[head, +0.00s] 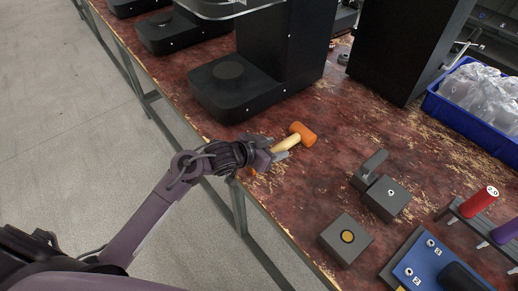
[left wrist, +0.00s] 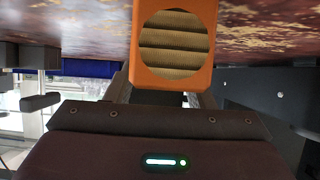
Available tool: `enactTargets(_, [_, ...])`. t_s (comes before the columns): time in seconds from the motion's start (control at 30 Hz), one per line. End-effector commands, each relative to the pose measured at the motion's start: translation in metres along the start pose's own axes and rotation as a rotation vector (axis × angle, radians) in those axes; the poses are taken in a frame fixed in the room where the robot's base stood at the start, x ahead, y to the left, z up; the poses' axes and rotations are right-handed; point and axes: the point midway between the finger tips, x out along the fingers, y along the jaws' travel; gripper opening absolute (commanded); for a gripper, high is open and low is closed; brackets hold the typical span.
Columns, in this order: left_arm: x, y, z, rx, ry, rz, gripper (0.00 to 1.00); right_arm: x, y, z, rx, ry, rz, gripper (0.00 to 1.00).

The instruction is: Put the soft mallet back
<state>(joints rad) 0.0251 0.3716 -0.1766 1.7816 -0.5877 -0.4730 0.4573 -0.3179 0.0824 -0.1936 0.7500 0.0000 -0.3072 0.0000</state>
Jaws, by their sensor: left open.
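The soft mallet (head: 302,134) has an orange head and a pale wooden handle. It is near the front edge of the worktable, with its handle running back toward my left gripper (head: 280,156). My left gripper is open at the handle, and its wrist hides part of it. I cannot tell whether the fingers touch the handle. A small orange bit shows below the wrist at the table edge. In the left wrist view, an orange block with a round, ribbed tan face (left wrist: 175,45) is close in front of the jaws. My right gripper is out of view.
A black machine (head: 240,85) stands behind the mallet. To the right are a grey block with a brass disc (head: 347,237), another grey block (head: 388,198), a blue plate (head: 425,262), a red cylinder (head: 478,202) and a blue bin (head: 470,117) with clear bags.

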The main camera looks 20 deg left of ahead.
Motion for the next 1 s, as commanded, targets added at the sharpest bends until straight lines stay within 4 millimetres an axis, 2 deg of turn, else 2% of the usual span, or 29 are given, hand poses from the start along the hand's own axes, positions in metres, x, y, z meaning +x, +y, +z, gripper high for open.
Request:
enactTargets(0.1, [-0.027, 0.0, 0.0, 0.005, -0.002, -0.001, 0.49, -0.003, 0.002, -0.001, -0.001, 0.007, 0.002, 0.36])
enactTargets(0.3, [-0.07, 0.0, 0.0, 0.004, -0.003, 0.0, 0.49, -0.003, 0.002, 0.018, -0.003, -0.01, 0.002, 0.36])
enactTargets(0.5, [-0.097, 0.001, 0.0, 0.003, -0.002, 0.002, 0.49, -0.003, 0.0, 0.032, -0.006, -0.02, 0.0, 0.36])
enactTargets(0.7, [-0.104, 0.001, 0.0, 0.002, -0.001, 0.001, 0.49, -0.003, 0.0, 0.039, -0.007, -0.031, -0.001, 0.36])
enactTargets(1.0, [-0.104, 0.001, 0.0, 0.002, 0.0, 0.001, 0.49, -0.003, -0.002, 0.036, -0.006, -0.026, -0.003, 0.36])
